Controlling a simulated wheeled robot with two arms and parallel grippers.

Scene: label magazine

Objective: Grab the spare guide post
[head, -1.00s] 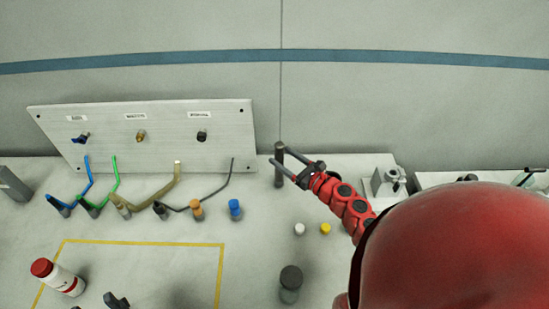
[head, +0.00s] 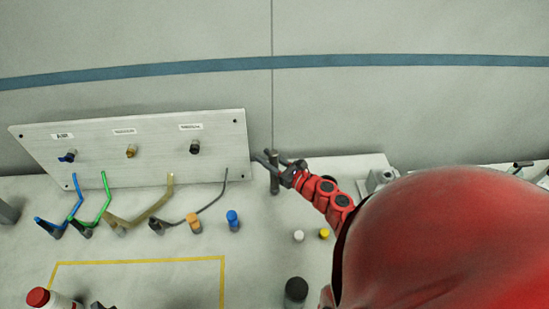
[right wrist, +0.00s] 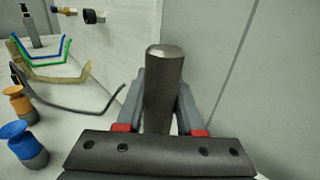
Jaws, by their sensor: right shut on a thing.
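The spare guide post (head: 275,182) is a dark grey upright cylinder at the back of the bench, right of the label panel. My right gripper (head: 272,160) reaches it from the right and is shut around its upper part. In the right wrist view the post (right wrist: 164,85) stands between the two grey fingers (right wrist: 160,105), with its bevelled top above them. Its lower part is hidden there by the gripper body. In the head view its base appears to be at the bench top; I cannot tell whether it is lifted. My left gripper is not in view.
A pale panel (head: 105,165) with several fittings stands left of the post. Orange (head: 193,222) and blue (head: 233,220) capped pieces, small white (head: 298,236) and yellow (head: 324,233) caps, and a dark-lidded jar (head: 296,290) stand nearby.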

